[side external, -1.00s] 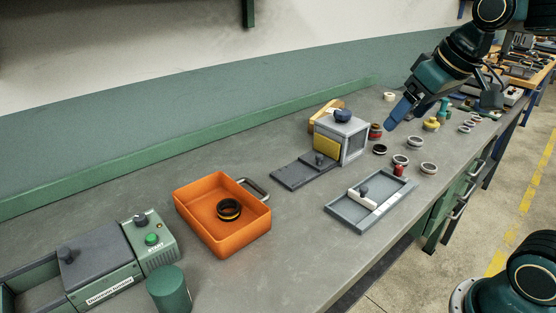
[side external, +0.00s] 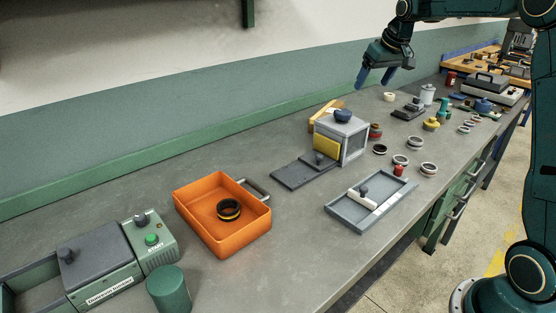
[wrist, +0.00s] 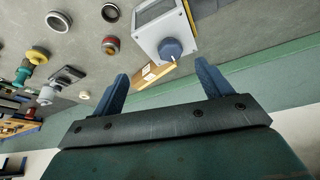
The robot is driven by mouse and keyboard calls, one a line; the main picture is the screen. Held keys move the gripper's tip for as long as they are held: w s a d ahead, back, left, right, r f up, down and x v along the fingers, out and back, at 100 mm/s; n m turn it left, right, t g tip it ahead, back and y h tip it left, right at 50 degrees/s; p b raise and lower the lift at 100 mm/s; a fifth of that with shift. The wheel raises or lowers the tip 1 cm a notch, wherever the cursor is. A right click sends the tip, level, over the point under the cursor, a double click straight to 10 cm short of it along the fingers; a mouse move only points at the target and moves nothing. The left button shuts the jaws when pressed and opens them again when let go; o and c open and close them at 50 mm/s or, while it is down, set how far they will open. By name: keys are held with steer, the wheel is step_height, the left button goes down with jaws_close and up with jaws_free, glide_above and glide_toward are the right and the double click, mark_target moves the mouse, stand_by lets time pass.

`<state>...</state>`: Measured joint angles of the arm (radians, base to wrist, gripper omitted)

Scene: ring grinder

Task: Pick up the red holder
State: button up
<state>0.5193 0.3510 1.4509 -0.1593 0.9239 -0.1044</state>
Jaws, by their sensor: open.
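A small round red piece with a dark band (side external: 375,131) stands on the bench just right of the grey box in the side view. It also shows as a red-rimmed round piece in the wrist view (wrist: 110,45), left of the box. A smaller red cylinder (side external: 398,170) stands by the shallow grey tray; I cannot tell for certain which red piece is the holder. My gripper (side external: 374,86) hangs above the bench, higher than and apart from both. Its two blue fingers are spread and empty, also in the wrist view (wrist: 162,70).
The grey box (side external: 342,138) with a blue knob stands beside the red piece. Dark and metal rings (side external: 428,168) lie nearby. The grey tray (side external: 338,211) is in front, and an orange bin (side external: 247,238) holding rings is at left. A yellow piece (side external: 431,124) stands to the right.

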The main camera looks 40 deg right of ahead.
steer(key=w+d+f, duration=0.3)
steer(key=d+f, duration=0.3)
steer(key=d, duration=0.4)
steer(key=m, duration=0.1)
glide_toward(376, 125)
steer(key=shift+x, duration=3.1)
steer(key=shift+a+f, duration=0.1)
steer(key=shift+x, duration=2.5)
steer(key=shift+s, duration=0.1)
steer(key=c, duration=1.6)
